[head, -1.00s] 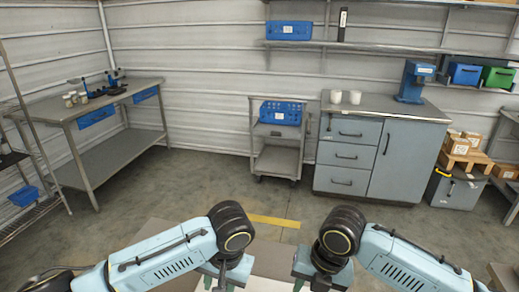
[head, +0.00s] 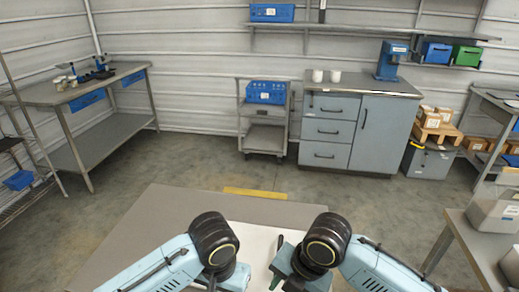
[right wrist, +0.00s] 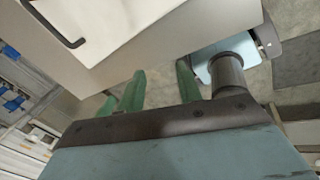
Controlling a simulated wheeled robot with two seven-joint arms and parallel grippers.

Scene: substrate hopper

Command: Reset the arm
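My left arm comes in from the lower left in the head view, and its gripper (head: 236,278) is at the bottom edge with its fingertips hidden. My right arm comes in from the lower right, with its gripper (head: 290,272) low and close to the left one. In the right wrist view the green fingers of the right gripper (right wrist: 160,85) stand apart with nothing between them. Both grippers are over or beside a grey worktop (head: 160,212) with a white surface (head: 258,240). I cannot tell how far above it they are.
A grey table with a bin (head: 495,212) stands close on the right. A cabinet (head: 330,130) with white cups, a cart with a blue crate (head: 266,92) and a workbench (head: 130,72) stand farther back. The floor between is clear.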

